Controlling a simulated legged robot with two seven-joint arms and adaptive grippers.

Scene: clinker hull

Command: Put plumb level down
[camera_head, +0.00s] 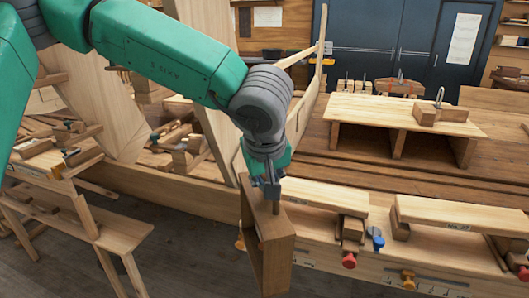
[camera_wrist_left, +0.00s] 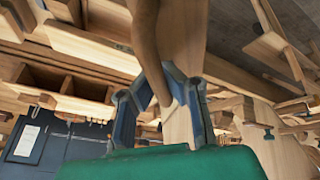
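The plumb level looks like an upright, open brown wooden frame (camera_head: 285,249) in the head view, tilted a little in front of the bench edge. My left gripper (camera_head: 272,189) points down at its top and is shut on a slim wooden bar there. In the left wrist view, a brown wooden bar (camera_wrist_left: 150,45) runs down between the blue-grey fingers of my left gripper (camera_wrist_left: 160,80). The frame's lower end shows over the floor area; whether it touches the bench front cannot be told. My right gripper is not in view.
A workbench plank (camera_head: 325,196) and another plank (camera_head: 465,215) lie to the right, with red, blue and yellow clamp knobs below. A raised shelf (camera_head: 400,114) carries a wooden block (camera_head: 440,114). A low wooden trestle (camera_head: 120,235) stands at left; hull planks rise behind my arm.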

